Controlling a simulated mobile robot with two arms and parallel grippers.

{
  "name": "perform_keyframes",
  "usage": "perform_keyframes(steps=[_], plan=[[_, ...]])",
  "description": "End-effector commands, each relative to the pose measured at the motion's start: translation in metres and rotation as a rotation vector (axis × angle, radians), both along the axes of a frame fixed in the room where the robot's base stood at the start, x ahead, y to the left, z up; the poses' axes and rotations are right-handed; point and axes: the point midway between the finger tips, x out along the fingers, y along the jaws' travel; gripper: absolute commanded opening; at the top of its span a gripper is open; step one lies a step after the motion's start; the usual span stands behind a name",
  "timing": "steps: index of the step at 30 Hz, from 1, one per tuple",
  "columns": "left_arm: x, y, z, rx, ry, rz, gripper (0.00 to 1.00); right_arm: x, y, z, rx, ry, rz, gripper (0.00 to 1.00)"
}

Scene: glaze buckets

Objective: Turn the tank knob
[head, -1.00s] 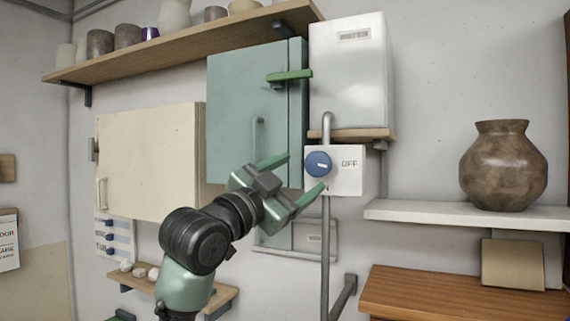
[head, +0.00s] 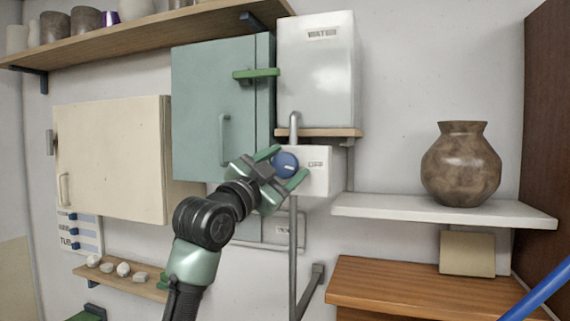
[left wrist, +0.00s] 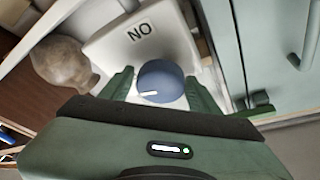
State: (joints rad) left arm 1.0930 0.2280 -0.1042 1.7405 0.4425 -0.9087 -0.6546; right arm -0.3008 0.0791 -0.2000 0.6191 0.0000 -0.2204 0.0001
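The blue knob (head: 285,165) with a white pointer mark sits on the front of a white control box (head: 320,170). Letters that read NO in that view are on the box (left wrist: 139,32). The white tank (head: 318,70) is above. My right gripper is not in view.
A green-blue cabinet (head: 212,110) is left of the tank, with a cream cabinet (head: 110,158) beyond it. A vertical grey pipe (head: 293,250) runs below the box. A brown vase (head: 461,165) stands on a white shelf (head: 440,208) at right. A blue bar (head: 540,288) crosses the lower right corner.

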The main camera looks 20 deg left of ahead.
Motion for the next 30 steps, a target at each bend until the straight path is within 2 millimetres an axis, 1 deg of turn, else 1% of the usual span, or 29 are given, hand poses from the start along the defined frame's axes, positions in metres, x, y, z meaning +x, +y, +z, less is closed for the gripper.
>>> perform_keyframes(steps=[1,2,3,5,8,12,17,26,27,29,30], plan=[[0.0,0.0,0.0,0.0,0.0,0.0,0.44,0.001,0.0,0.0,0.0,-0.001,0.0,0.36],[0.0,0.0,0.0,0.0,0.0,0.0,0.36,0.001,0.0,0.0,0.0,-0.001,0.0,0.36],[0.0,0.0,0.0,0.0,0.0,0.0,0.25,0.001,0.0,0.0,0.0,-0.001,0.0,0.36],[0.0,0.0,0.0,0.0,0.0,0.0,0.1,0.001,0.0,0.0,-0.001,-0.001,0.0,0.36],[0.0,0.0,-0.001,-0.011,0.0,0.0,0.1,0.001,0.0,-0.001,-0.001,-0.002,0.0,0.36],[-0.001,-0.001,-0.002,-0.1,0.002,-0.002,0.1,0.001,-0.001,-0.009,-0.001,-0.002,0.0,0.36],[-0.001,0.0,0.0,-0.198,0.004,-0.001,0.1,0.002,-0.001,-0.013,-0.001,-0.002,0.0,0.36],[-0.001,0.0,0.002,-0.216,0.005,-0.002,0.1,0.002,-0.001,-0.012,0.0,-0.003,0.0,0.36],[-0.001,0.001,0.002,-0.216,0.005,-0.002,0.56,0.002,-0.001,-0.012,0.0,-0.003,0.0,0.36],[-0.001,0.001,0.002,-0.215,0.005,-0.001,0.72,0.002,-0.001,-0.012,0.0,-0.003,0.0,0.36],[-0.001,0.001,0.002,-0.215,0.005,-0.001,0.72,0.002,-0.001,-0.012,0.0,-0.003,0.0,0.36]])
